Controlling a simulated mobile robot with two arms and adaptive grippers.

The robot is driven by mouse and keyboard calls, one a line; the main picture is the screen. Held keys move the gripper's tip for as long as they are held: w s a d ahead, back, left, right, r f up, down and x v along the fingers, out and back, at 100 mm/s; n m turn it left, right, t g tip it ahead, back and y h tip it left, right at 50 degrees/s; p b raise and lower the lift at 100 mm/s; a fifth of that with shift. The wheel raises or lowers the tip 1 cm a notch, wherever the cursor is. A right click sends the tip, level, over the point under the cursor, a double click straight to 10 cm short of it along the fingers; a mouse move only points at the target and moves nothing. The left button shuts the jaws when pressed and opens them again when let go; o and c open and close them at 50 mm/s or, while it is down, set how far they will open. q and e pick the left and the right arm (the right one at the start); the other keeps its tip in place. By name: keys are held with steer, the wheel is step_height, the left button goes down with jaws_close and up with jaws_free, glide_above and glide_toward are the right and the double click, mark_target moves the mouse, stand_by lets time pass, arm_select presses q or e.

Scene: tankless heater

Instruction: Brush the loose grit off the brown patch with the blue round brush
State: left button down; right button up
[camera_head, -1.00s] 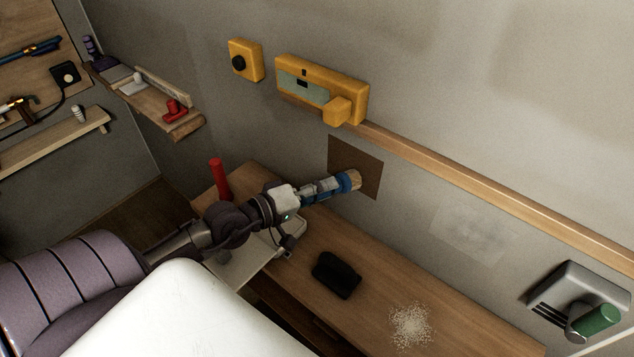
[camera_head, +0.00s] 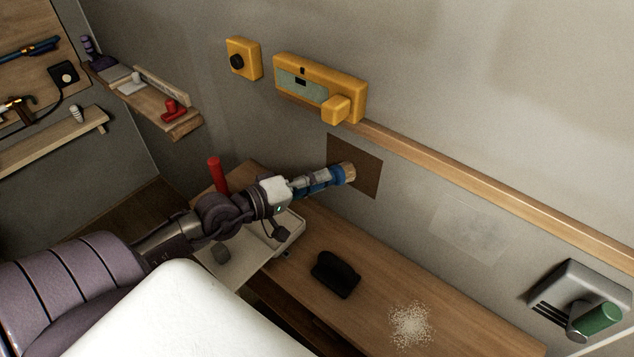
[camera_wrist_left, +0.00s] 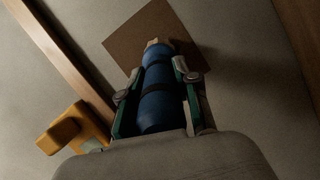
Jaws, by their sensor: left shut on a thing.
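The brown patch (camera_head: 365,178) is a flat square on the grey wall, below the wooden rail; it also shows in the left wrist view (camera_wrist_left: 124,44). My left gripper (camera_head: 318,181) is shut on the blue round brush (camera_head: 335,175). In the left wrist view the blue brush (camera_wrist_left: 160,92) lies between the two fingers of my left gripper (camera_wrist_left: 158,84). Its pale bristle end points at the patch and overlaps it in both views. I cannot tell whether the bristles touch it. Loose grit on the patch is too small to make out. My right gripper is not in view.
A yellow device (camera_head: 318,88) and a yellow box (camera_head: 243,60) are on the wall above. The wooden rail (camera_head: 470,180) runs right. On the bench (camera_head: 375,300) are a black object (camera_head: 336,274) and pale grains (camera_head: 409,324). A red cylinder (camera_head: 217,174) stands behind my arm.

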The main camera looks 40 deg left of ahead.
arm_select(q)
steer(key=shift+f, duration=0.1)
steer(key=shift+f+b, duration=1.1)
steer(key=shift+b, duration=0.15)
steer(key=shift+r, duration=0.1)
steer(key=shift+r+p, duration=1.1)
steer(key=shift+r, duration=0.1)
steer(key=shift+f, duration=0.1)
steer(key=shift+d+f, duration=0.55)
steer(key=shift+d, duration=0.15)
